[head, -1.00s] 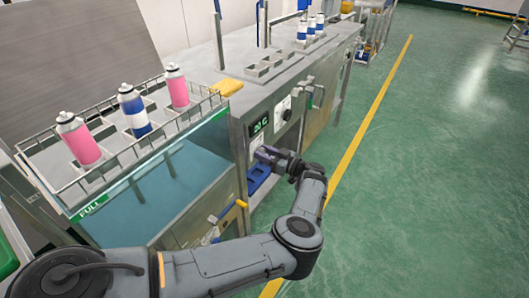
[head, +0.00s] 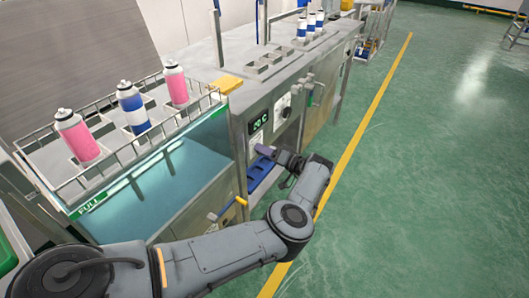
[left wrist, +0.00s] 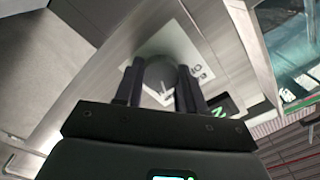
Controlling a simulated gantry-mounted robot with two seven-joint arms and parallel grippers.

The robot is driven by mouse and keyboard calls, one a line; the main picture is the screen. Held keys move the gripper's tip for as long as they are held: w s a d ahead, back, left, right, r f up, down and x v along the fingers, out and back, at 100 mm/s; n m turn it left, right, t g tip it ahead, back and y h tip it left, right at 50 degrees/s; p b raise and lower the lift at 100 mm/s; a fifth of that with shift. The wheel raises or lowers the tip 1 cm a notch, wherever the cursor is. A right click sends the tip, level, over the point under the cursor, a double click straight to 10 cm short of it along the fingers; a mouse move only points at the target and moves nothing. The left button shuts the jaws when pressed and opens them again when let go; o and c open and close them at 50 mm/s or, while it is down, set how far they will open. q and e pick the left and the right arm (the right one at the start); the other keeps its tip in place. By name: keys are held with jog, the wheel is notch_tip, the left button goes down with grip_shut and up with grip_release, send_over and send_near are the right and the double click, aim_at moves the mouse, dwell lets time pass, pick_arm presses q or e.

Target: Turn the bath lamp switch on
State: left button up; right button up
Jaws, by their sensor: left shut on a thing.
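The bath lamp switch (left wrist: 160,72) is a grey round knob on a white plate with dark markings (left wrist: 190,62) in the left wrist view. My left gripper (left wrist: 160,82) has its two dark fingers on either side of the knob, shut on it. In the head view my left gripper (head: 266,151) is at the front panel of the machine, below the small green display (head: 258,124), and hides the switch. The glass-fronted bath (head: 150,195) holds teal water with a bright strip of light across it. My right gripper is not in view.
A wire rack (head: 58,190) with pink and blue-white cans stands above the bath. A yellow block (head: 227,84) sits at the machine's top corner. A blue handle (head: 262,172) is just below my left gripper.

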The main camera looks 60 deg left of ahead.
pick_arm(q)
jog(key=shift+m, duration=0.5)
jog(key=o, duration=1.1)
jog(key=shift+c, duration=0.2)
jog(key=shift+d, duration=0.1)
jog(key=v, duration=1)
jog(key=shift+w+d, duration=0.2)
jog(key=shift+d, duration=0.05)
